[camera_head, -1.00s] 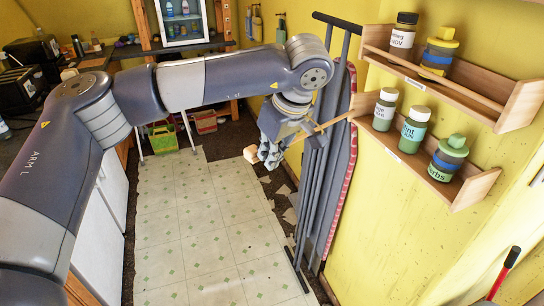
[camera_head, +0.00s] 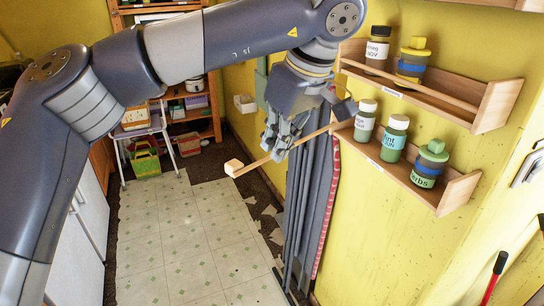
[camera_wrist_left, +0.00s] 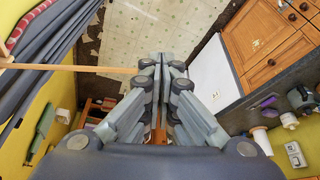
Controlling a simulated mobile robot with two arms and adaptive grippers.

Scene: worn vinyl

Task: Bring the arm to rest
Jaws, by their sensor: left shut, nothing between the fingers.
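My left arm reaches in from the left across the top of the head view. Its gripper (camera_head: 274,150) hangs over the floor with the fingers pointing down, left of the wall racks. The fingers are shut with nothing between them. In the left wrist view the closed fingertips (camera_wrist_left: 162,62) meet above the floor. A thin wooden bar (camera_head: 262,158) with a block at its end shows close beside the fingers in the head view; I cannot tell whether they touch. The same bar shows in the left wrist view (camera_wrist_left: 70,68). My right gripper is out of view.
An upper wooden rack (camera_head: 492,105) and a lower rack (camera_head: 455,193) with several jars are on the yellow wall. A folded ironing board (camera_head: 318,205) stands against that wall below the gripper. Tiled floor (camera_head: 185,240) lies open at left. White cabinets (camera_head: 80,250) line the left side.

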